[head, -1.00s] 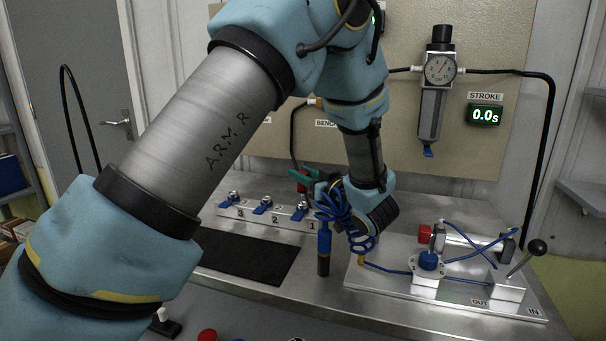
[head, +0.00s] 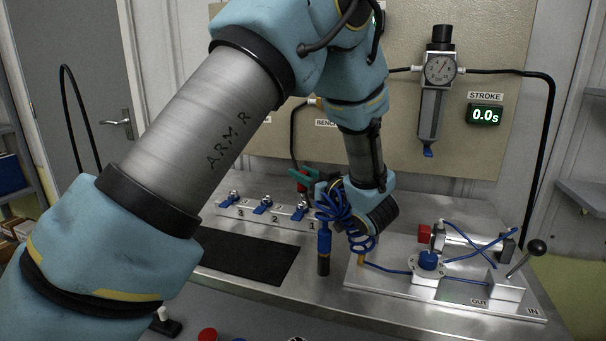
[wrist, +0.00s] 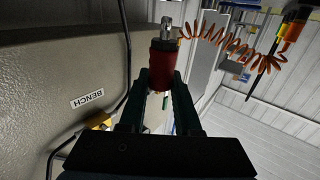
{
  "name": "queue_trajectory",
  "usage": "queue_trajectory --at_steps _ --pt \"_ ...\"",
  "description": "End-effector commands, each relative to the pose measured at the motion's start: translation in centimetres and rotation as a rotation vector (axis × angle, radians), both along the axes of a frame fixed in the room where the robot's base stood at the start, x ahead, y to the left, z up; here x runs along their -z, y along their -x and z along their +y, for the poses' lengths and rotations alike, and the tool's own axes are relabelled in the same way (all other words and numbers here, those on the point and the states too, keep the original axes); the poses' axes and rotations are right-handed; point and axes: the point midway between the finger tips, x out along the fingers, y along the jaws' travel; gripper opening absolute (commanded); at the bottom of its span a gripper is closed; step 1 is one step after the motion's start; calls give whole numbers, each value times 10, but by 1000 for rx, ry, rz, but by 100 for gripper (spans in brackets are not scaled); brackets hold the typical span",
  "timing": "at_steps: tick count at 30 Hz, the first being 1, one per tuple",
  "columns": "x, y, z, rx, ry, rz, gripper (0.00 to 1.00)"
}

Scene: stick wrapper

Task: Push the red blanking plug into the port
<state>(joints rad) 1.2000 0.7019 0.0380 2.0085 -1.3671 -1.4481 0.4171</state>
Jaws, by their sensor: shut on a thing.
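The red blanking plug (wrist: 162,68) shows in the wrist view as a red cylinder with a metal tip. My gripper (wrist: 164,85) is shut on its sides, and the metal tip points away from the palm. In the head view my gripper (head: 309,177) holds the plug (head: 302,182) above and behind valve 1 of the manifold (head: 270,217), partly hidden by my wrist and a blue coiled hose. The plug is small there, and I cannot tell whether it touches anything. I cannot make out which opening is the port.
A blue coiled hose (head: 357,238) hangs by my wrist, with a blue-and-black tool (head: 324,250) below it. The cylinder fixture plate (head: 390,290) stands at the right. A black mat (head: 250,262) lies clear.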

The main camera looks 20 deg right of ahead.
Motion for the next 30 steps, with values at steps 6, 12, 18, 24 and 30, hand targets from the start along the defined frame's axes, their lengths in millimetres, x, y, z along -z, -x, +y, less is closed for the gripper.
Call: queue_trajectory --at_steps 6,12,18,24,30 --pt "0 0 0 0 0 0 0" --pt "0 0 0 0 0 0 0" --pt "0 0 0 0 0 0 0" --pt "4 0 0 0 0 0 0" --pt "9 0 0 0 0 0 0"
